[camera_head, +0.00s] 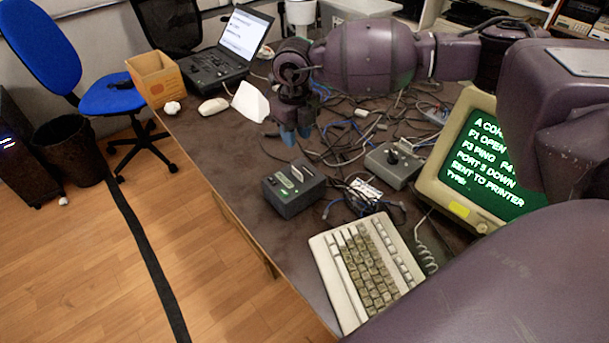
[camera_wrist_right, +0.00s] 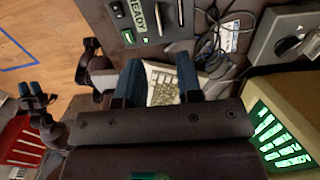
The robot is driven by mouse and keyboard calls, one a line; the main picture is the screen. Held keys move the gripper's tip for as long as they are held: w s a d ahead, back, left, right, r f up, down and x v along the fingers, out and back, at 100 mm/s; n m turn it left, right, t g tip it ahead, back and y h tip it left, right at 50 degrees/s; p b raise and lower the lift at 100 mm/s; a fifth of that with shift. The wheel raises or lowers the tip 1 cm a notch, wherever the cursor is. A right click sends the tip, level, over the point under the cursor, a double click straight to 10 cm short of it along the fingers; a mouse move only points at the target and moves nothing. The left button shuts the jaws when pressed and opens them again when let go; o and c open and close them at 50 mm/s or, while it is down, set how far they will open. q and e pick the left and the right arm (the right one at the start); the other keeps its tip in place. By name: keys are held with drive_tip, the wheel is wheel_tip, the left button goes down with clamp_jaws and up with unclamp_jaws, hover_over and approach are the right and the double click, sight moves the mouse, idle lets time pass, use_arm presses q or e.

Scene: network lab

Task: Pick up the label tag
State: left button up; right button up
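A small white printed tag (camera_head: 365,187), likely the label tag, lies among cables behind the keyboard; it also shows in the right wrist view (camera_wrist_right: 229,37). A dark grey device (camera_head: 293,188) with a green READY display stands left of it, and a pale strip (camera_head: 298,173) sits upright in its top. I cannot tell whether that strip is a label. My right gripper (camera_head: 297,134) points down above the desk, behind the grey device. Its blue fingers (camera_wrist_right: 158,80) are apart and empty. My left gripper (camera_wrist_right: 29,89) shows only in the right wrist view, fingertips apart, nothing between them.
Tangled cables cover the desk (camera_head: 225,130) behind the tag. A beige keyboard (camera_head: 367,267) is in front, a grey switch box (camera_head: 394,166) and green-text monitor (camera_head: 490,160) to the right. A laptop (camera_head: 225,55), mouse (camera_head: 212,106) and cardboard box (camera_head: 154,78) stand at the far left.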

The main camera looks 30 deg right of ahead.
hover_over(297, 176)
drive_tip(key=f, duration=0.5)
drive_tip(key=shift+w+f+b, duration=0.25)
drive_tip(key=shift+f+b, duration=0.1)
drive_tip(key=shift+f, duration=0.05)
drive_tip(key=f+b, duration=0.1)
drive_tip(key=f, duration=0.4)
drive_tip(key=shift+s, duration=0.2)
clamp_jaws()
